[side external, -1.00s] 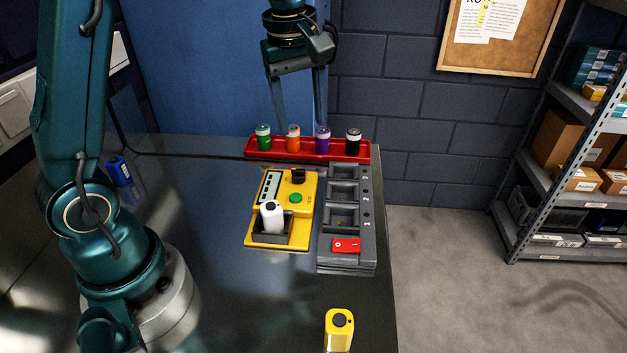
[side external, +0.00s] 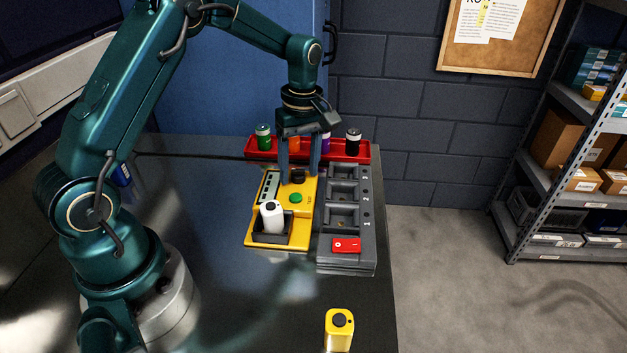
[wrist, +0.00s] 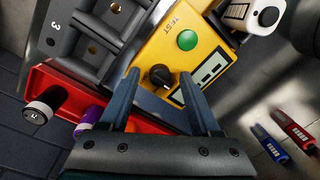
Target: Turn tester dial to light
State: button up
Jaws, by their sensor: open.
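The yellow tester (side external: 309,188) lies on the bench with a black dial (side external: 298,176), a green button (side external: 295,198) and a striped display panel (side external: 270,187). A white battery-like block (side external: 272,218) stands in its dark front holder. My gripper (side external: 299,178) points down over the tester with its fingers on either side of the dial. In the wrist view the dial (wrist: 160,77) lies between the open fingertips (wrist: 160,80), with gaps on both sides. The word TEST is legible beside the green button (wrist: 187,40). Whether the fingers touch the dial cannot be told.
A red tray (side external: 253,155) with green, orange, purple and black-topped cylinders stands just behind the tester. A grey numbered rack (side external: 327,213) with a red block (side external: 346,245) is at its right. A yellow block (side external: 340,329) stands at the front. The bench front is mostly clear.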

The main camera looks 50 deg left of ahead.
grip_shut()
jog(key=shift+m, duration=0.4)
jog(key=m, duration=0.5)
jog(key=shift+r, duration=0.1)
jog(key=m, duration=0.6)
jog(key=shift+d+m+t, duration=0.1)
jog(key=shift+m+t, duration=0.2)
dwell(0.4)
